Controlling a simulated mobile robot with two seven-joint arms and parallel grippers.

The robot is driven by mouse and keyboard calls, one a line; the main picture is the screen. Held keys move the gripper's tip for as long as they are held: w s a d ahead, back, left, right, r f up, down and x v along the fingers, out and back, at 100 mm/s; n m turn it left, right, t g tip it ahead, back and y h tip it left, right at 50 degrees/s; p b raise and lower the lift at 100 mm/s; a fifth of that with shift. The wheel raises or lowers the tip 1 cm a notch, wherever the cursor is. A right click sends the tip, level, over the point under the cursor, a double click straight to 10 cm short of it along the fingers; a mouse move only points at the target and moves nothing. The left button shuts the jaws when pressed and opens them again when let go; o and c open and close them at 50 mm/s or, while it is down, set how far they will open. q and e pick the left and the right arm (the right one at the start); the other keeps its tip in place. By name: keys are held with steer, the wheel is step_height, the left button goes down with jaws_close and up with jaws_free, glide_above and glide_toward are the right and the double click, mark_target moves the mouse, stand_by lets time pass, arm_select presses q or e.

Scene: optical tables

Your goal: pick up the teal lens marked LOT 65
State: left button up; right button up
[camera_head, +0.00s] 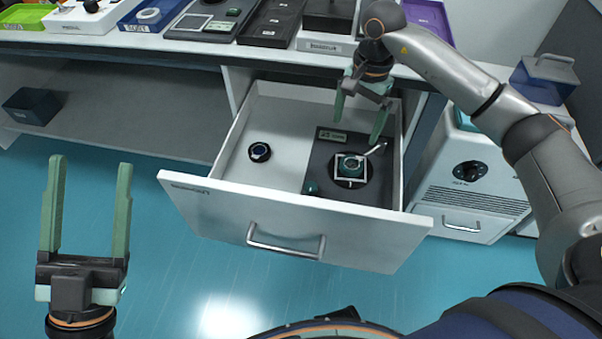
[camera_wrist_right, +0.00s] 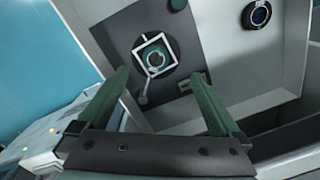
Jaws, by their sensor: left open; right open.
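The drawer (camera_head: 279,113) is open. In its right part a teal lens (camera_head: 351,164) sits inside a white square frame on a dark round base, on a dark grey mat (camera_head: 322,150). A small label plate (camera_head: 333,136) lies behind it; I cannot read LOT 65 on anything. The lens also shows in the right wrist view (camera_wrist_right: 155,58), ahead of the fingers. My right gripper (camera_head: 361,118) is open and empty, above the back right of the drawer and apart from the lens. My left gripper (camera_head: 88,205) is open and empty, over the floor left of the drawer.
A dark round lens-like piece (camera_head: 259,152) lies in the drawer's left part. A small teal knob (camera_head: 310,187) is near the mat's front corner. Several trays, such as a black one (camera_head: 271,22), line the table above. A white cabinet (camera_head: 465,170) stands right of the drawer.

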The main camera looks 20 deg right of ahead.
steer(key=d+f, duration=0.1)
steer(key=d, duration=0.1)
steer(key=b, duration=0.3)
glide_above(352, 163)
steer(key=shift+h, duration=0.4)
step_height(352, 163, down, 8)
steer(key=shift+r, duration=0.25)
step_height(352, 163, down, 5)
steer(key=shift+f+b, duration=0.1)
steer(key=shift+b, duration=1)
arm_select(q)
steer(key=s+f+h, duration=0.1)
steer(key=s+f+m+h, duration=0.1)
steer(key=f, duration=0.1)
steer(key=shift+d+h, duration=0.2)
steer(key=shift+h, duration=0.1)
steer(key=shift+r, duration=0.15)
arm_select(e)
steer(key=c, duration=1.5)
